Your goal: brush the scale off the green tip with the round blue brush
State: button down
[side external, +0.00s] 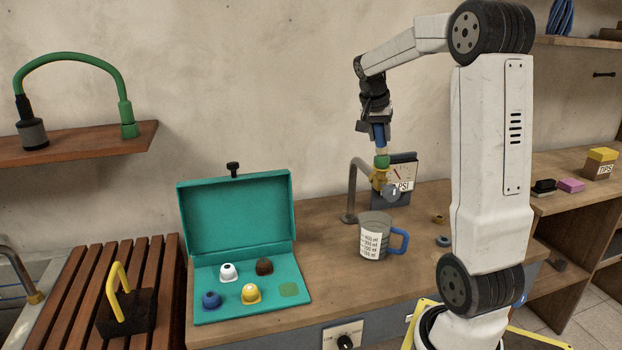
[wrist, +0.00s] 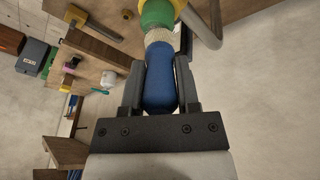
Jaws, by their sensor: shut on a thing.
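My gripper (side external: 376,125) is shut on the blue handle of the round brush (side external: 378,135), which points down. In the wrist view my gripper (wrist: 160,68) has a finger on each side of the blue brush (wrist: 161,88). The pale bristles show beyond the fingers and appear to meet the green tip (wrist: 156,13); in the side view they sit right above the green tip (side external: 382,161). That tip is on a brass fitting (side external: 380,177) at the end of a bent metal pipe (side external: 351,195). I cannot make out any scale on the tip.
A PSI gauge (side external: 403,170) stands behind the fitting. A measuring jug (side external: 373,232) with a blue handle stands below it. An open teal case (side external: 236,205) at left holds white, brown, blue and yellow tips, and a green square. Small rings lie on the bench at right.

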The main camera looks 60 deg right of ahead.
jog(key=shift+a, duration=0.1)
jog(key=shift+s+a, duration=0.5)
jog(key=shift+s, duration=0.05)
jog(key=shift+w+d, duration=0.15)
jog(key=shift+w+d, duration=0.4)
dwell(0.4)
jog(key=shift+s+a, duration=0.15)
jog(key=shift+s+a, duration=0.35)
jog(key=shift+s, duration=0.05)
